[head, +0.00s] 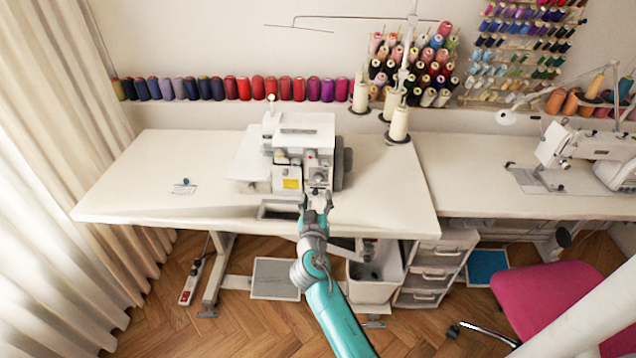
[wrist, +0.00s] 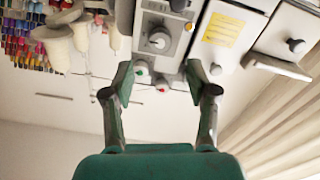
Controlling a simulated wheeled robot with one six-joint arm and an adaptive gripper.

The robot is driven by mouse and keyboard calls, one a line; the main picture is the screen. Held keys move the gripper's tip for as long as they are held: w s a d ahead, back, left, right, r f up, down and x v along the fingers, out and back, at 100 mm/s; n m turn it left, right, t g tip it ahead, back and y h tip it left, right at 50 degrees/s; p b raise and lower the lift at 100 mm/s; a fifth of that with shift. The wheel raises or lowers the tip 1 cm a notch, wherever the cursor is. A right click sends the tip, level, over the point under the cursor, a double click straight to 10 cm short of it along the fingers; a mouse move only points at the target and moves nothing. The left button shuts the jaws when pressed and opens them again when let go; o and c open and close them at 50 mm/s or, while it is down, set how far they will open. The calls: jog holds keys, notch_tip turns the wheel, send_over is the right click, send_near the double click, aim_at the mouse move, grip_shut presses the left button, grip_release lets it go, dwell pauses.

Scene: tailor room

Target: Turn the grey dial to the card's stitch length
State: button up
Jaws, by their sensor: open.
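The grey dial (wrist: 159,40) is on a grey panel of the white sewing machine (head: 305,131); it has a pale round knob in the wrist view. In the head view the dial (head: 319,177) is small, on the machine's front right. My gripper (head: 317,202) is in front of and below it. In the wrist view my gripper (wrist: 159,80) is open and empty, its fingers spread on either side, apart from the dial.
A yellow label (head: 291,184) is on the machine's front beside the panel. Small coloured knobs (wrist: 162,85) are near the dial. Thread cones (head: 399,125) stand behind right. The white table (head: 140,165) is mostly clear at left. A pink chair (head: 550,305) stands lower right.

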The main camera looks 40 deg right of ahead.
aim_at(318, 180)
jog(key=x, duration=0.7)
jog(key=shift+w+d, duration=0.15)
grip_shut()
